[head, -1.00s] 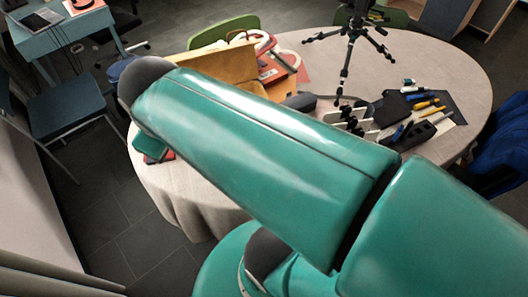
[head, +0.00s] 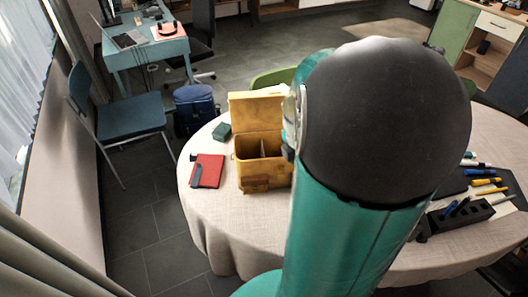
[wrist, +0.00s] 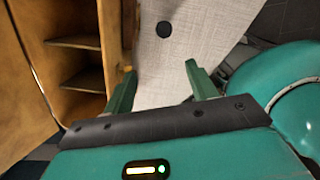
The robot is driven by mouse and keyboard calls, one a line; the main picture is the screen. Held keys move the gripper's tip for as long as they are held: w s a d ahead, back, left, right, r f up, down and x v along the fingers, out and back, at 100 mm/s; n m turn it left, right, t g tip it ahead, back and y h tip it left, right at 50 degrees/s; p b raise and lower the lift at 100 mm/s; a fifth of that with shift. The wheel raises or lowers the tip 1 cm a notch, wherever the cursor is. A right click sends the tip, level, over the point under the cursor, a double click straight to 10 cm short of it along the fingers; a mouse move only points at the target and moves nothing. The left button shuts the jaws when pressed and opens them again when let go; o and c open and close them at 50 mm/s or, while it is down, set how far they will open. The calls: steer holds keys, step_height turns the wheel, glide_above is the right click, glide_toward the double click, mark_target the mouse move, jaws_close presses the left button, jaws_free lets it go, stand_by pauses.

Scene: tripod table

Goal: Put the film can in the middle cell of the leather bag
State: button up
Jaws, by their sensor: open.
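The tan leather bag (head: 241,172) stands open on the round table in the head view, its lid raised at the back. In the wrist view the bag (wrist: 25,100) fills the left side, with two dividers (wrist: 75,42) showing inside. A small black round thing (wrist: 163,29), which looks like the film can seen from above, stands on the pale cloth beyond my fingertips. My gripper (wrist: 163,78) is open and empty, beside the bag with the can ahead between its fingers.
The round table (head: 215,215) has a pale cloth. A red notebook (head: 207,171) and a small green box (head: 221,131) lie left of the bag. Pens and a dark block (head: 460,217) lie at the right. A blue chair (head: 130,117) stands off left.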

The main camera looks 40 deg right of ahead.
steer(key=s+d+f, duration=0.1)
steer(key=f, duration=0.3)
steer(key=d+f+n+y, duration=0.1)
steer(key=f, duration=0.3)
steer(key=s+d+f+n, duration=0.1)
steer(key=f, duration=0.3)
steer(key=shift+s+d+f, duration=0.1)
steer(key=shift+s+f, duration=0.2)
steer(key=shift+s, duration=0.05)
steer(key=shift+w+f, duration=0.15)
steer(key=shift+f, duration=1.15)
steer(key=shift+w+f, duration=0.15)
steer(key=shift+f, duration=1.15)
steer(key=c, duration=1.1)
steer(key=shift+r, duration=0.3)
